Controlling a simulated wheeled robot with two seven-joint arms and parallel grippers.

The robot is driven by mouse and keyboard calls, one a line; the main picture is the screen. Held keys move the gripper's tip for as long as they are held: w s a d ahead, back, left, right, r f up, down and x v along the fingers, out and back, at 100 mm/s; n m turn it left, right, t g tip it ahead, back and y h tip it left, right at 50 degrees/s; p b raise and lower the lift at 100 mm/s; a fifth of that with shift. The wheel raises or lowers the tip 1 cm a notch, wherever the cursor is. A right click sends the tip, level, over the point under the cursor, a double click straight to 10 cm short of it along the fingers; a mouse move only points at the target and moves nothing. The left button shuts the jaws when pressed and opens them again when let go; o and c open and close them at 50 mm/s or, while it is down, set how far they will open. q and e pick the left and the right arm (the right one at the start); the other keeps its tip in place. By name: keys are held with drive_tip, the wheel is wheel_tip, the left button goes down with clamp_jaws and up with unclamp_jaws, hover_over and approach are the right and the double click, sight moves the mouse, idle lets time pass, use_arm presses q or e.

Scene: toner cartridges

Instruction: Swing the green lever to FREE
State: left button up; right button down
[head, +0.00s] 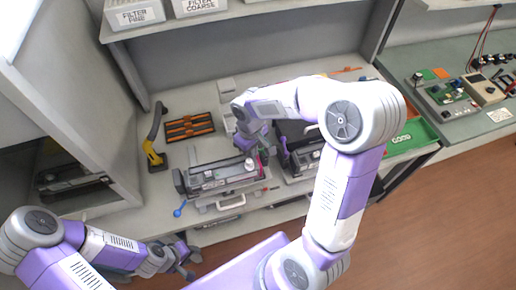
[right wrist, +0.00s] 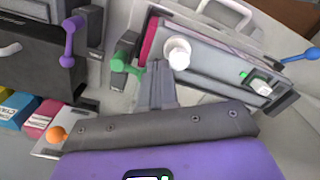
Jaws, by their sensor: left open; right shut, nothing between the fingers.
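The green lever (right wrist: 128,66) shows in the right wrist view, on a dark grey mount at the side of a grey cartridge unit (right wrist: 215,62). A magenta strip (right wrist: 149,38) lies between lever and unit. No FREE marking is readable. My right gripper (right wrist: 158,84) is shut and empty, its fingers just below the lever; I cannot tell whether they touch it. In the head view the right gripper (head: 262,150) is at the right end of the same unit (head: 218,175), where the arm largely hides the lever. My left gripper (head: 188,262) is open and empty, low at the left, away from the bench.
A purple lever (right wrist: 69,42) stands beside the green one on a second dark unit. A blue lever (head: 180,208) sticks out at the first unit's front left. An orange rack (head: 189,127) and a yellow-black tool (head: 153,140) lie behind left. A green GOOD tray (head: 410,138) is at right.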

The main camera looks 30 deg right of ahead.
drive_tip(key=shift+w+r, duration=0.1)
wheel_tip(320, 180, up, 7)
drive_tip(key=p, duration=0.5)
drive_tip(key=shift+p, duration=0.3)
